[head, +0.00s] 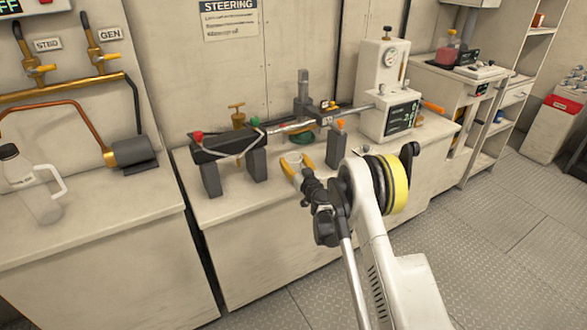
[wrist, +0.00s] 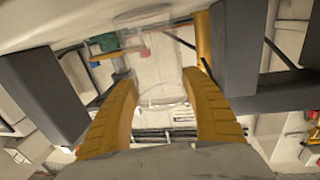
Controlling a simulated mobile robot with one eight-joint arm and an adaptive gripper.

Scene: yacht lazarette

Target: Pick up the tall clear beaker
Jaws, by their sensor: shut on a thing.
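The tall clear beaker (wrist: 160,78) shows in the wrist view as a see-through cylinder between the yellow fingers of my gripper (wrist: 164,108). The fingers lie along both its sides and are shut on it. In the head view my gripper (head: 298,168) is at the front of the middle bench, below the steering linkage. There the beaker shows only as a small pale shape between the fingers, largely hidden. I cannot tell whether its base touches the bench top.
The dark steering linkage (head: 226,146) on grey posts stands close around my gripper. A white gauge unit (head: 388,85) is to the right on the bench (head: 220,207). A clear jug (head: 38,195) stands on the left bench.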

